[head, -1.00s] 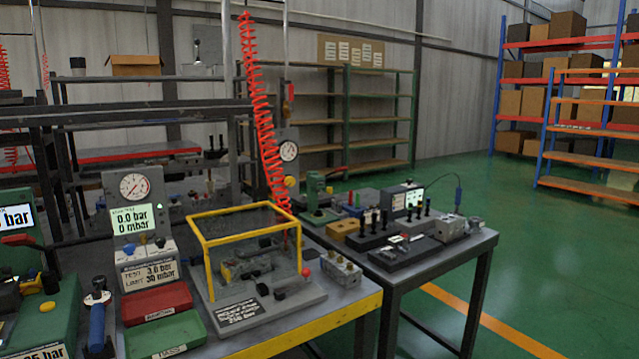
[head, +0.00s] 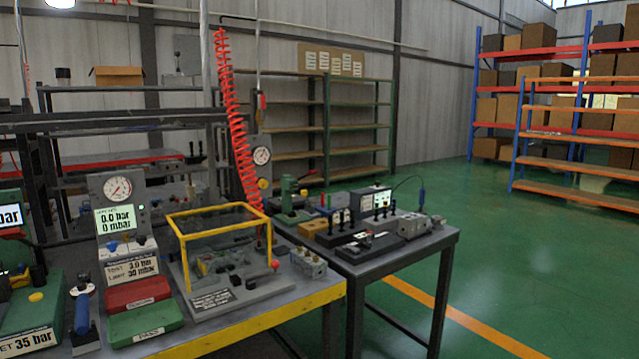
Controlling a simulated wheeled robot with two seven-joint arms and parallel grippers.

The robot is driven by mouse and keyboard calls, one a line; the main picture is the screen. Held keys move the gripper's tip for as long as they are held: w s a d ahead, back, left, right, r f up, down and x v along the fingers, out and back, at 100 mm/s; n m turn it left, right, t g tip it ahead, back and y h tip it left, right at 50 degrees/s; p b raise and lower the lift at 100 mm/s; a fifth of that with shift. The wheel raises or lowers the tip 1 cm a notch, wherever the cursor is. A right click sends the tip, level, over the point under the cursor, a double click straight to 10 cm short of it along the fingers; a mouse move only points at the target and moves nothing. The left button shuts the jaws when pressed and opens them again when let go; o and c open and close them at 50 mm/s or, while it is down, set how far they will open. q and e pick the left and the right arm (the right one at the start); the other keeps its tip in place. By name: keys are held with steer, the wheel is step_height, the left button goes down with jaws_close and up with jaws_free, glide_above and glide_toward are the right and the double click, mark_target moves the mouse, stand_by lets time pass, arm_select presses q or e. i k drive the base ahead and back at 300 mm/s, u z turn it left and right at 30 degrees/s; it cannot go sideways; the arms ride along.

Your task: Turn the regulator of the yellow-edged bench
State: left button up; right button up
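The yellow-edged bench (head: 262,320) stands at the lower left in the head view, its yellow front edge running up to the right. At its back, a grey panel with a round white gauge (head: 262,155) has a yellow knob (head: 263,184) below it, which looks like the regulator. The knob is small and lies behind the red coiled hose (head: 234,130) and the yellow-framed clear guard (head: 215,222). A tester (head: 117,188) with a dial and a 0.0 bar display stands left of the guard. Neither of my grippers is in view.
A red tray (head: 137,294) and a green tray (head: 146,320) lie on the bench front, beside a blue-handled tool (head: 82,314). A second dark bench (head: 440,238) with valve blocks stands to the right. Green floor (head: 540,260) is clear at right, before the blue-and-orange racks.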

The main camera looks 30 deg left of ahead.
mark_target(262, 184)
steer(key=z, duration=0.25)
steer(key=i, duration=1.9)
steer(key=u, duration=1.2)
steer(key=i, duration=0.95)
steer(key=u, duration=0.9)
